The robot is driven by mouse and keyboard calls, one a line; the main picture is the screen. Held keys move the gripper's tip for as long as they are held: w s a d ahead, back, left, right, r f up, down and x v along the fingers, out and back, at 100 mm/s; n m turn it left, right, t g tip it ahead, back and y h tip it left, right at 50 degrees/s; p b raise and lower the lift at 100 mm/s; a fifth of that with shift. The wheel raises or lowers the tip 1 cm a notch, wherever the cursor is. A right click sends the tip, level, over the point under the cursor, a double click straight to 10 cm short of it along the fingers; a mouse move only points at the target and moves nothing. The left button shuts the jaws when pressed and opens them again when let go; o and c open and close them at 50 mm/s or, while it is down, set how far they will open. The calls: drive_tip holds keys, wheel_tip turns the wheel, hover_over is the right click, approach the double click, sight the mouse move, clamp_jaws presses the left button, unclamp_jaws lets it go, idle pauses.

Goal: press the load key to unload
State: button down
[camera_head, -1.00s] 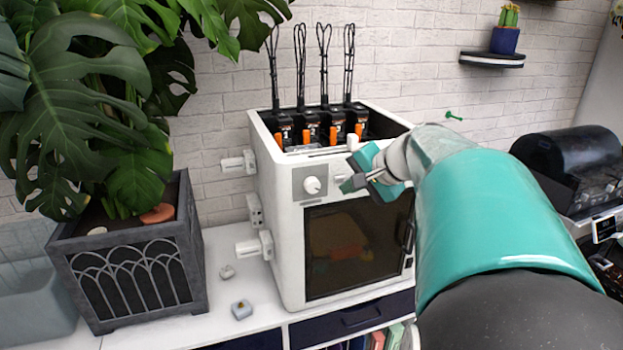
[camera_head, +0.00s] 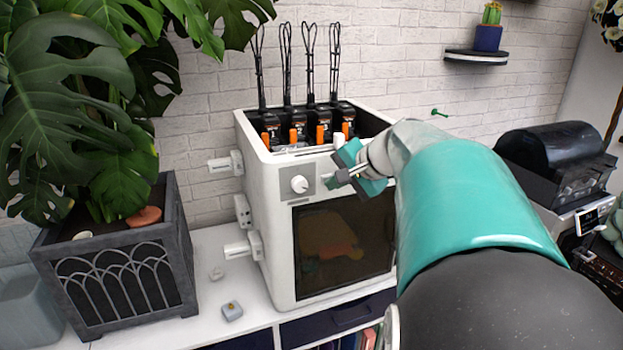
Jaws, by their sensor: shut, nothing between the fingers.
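A white 3D-printer-like machine (camera_head: 265,240) stands on the white cabinet. Its front panel has a round white knob (camera_head: 300,184) on a grey plate. My gripper (camera_head: 342,174) is shut and empty in front of the panel's upper edge, just right of the knob. I cannot tell whether it touches the panel. I cannot make out a load key; the panel area behind my gripper is hidden. Several black modules with orange levers (camera_head: 320,134) sit in the open top. A dark window (camera_head: 340,248) fills the front below.
A planter (camera_head: 115,285) with a large leafy plant stands at the left. Small pieces (camera_head: 232,311) lie on the white cabinet top (camera_head: 205,262) beside the machine. A black-lidded machine (camera_head: 555,160) stands at the right. A wall shelf (camera_head: 476,57) holds a cactus pot.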

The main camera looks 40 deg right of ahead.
drive_tip(key=shift+w, duration=0.25)
drive_tip(key=shift+s, duration=0.15)
idle(0.4)
drive_tip(key=shift+s+a, duration=0.2)
drive_tip(key=shift+s, duration=0.4)
drive_tip(key=shift+s+a, duration=0.25)
drive_tip(key=shift+s, duration=0.55)
drive_tip(key=shift+s+a, duration=0.2)
drive_tip(key=shift+s, duration=0.6)
drive_tip(key=shift+s+a, duration=0.25)
drive_tip(key=shift+s, duration=0.55)
